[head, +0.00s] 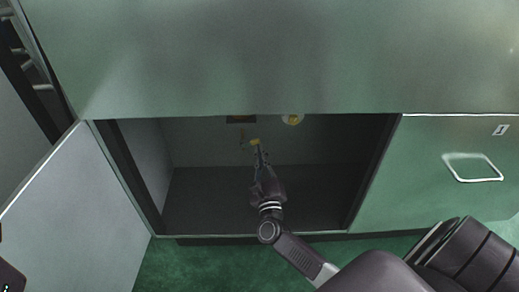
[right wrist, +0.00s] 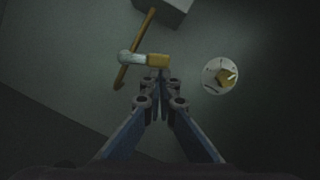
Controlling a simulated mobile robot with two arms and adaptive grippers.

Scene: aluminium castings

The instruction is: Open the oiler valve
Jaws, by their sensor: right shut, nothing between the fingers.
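A small valve with a yellow handle (head: 255,142) is inside the open cabinet, near its back wall. My right gripper (head: 258,151) reaches into the cabinet just below the handle. In the right wrist view its fingertips (right wrist: 160,80) are together and empty, right under the handle; whether they touch it I cannot tell. My left gripper is not in view.
A grey box (right wrist: 168,8) sits at the pipe's upper end. A round white fitting with a yellow centre (right wrist: 221,76) is to the right of the valve. The cabinet door (head: 85,200) stands open at left. A green panel with a white handle (head: 472,180) closes the right side.

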